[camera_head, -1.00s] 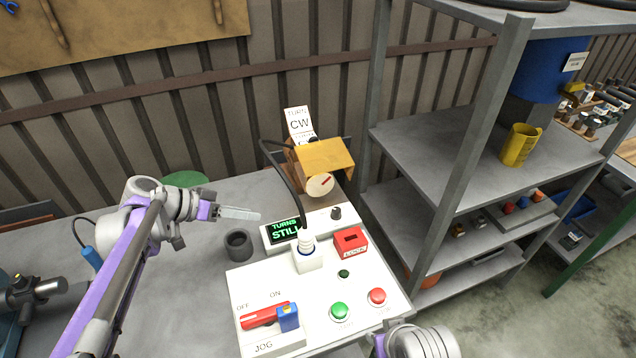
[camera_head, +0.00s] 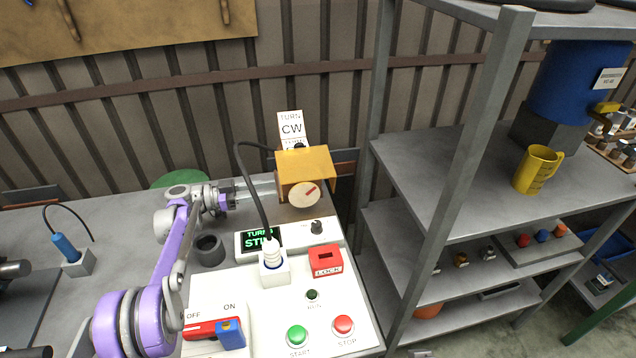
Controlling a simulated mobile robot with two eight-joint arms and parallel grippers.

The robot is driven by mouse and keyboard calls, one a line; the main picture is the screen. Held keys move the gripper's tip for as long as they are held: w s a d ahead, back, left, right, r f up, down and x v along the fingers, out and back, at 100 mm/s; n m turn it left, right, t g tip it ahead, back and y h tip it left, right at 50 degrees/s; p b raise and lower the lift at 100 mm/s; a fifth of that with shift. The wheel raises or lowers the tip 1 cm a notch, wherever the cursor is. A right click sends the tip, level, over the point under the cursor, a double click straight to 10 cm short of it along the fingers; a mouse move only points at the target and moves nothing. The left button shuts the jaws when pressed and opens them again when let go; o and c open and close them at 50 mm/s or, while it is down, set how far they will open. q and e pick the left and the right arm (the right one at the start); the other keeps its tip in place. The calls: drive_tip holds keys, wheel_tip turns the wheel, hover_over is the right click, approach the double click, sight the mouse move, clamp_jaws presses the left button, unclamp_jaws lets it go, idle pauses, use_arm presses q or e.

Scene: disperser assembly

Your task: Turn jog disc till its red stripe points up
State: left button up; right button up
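The jog disc (camera_head: 305,195) is a pale round disc on the front of the yellow housing (camera_head: 305,162). Its short red stripe points up and to the right. A white sign (camera_head: 292,128) behind the housing reads "TURN CW". My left gripper (camera_head: 272,187) reaches in from the left, its pale fingers close to the housing's left side, left of the disc. I cannot tell whether they touch it or how far apart they are. My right gripper is not in view.
The white control panel has a display (camera_head: 262,240), a red lock block (camera_head: 325,261), a green start button (camera_head: 297,336) and a red stop button (camera_head: 343,325). A black cable (camera_head: 248,185) arches near my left gripper.

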sight(298, 185)
use_arm(q)
drive_tip(key=d, duration=0.3)
drive_tip(key=w+d, duration=0.1)
drive_tip(key=d, duration=0.3)
drive_tip(key=w+d, duration=0.1)
drive_tip(key=d, duration=0.2)
drive_tip(key=shift+d+p, duration=0.2)
drive_tip(key=shift+p, duration=0.15)
clamp_jaws()
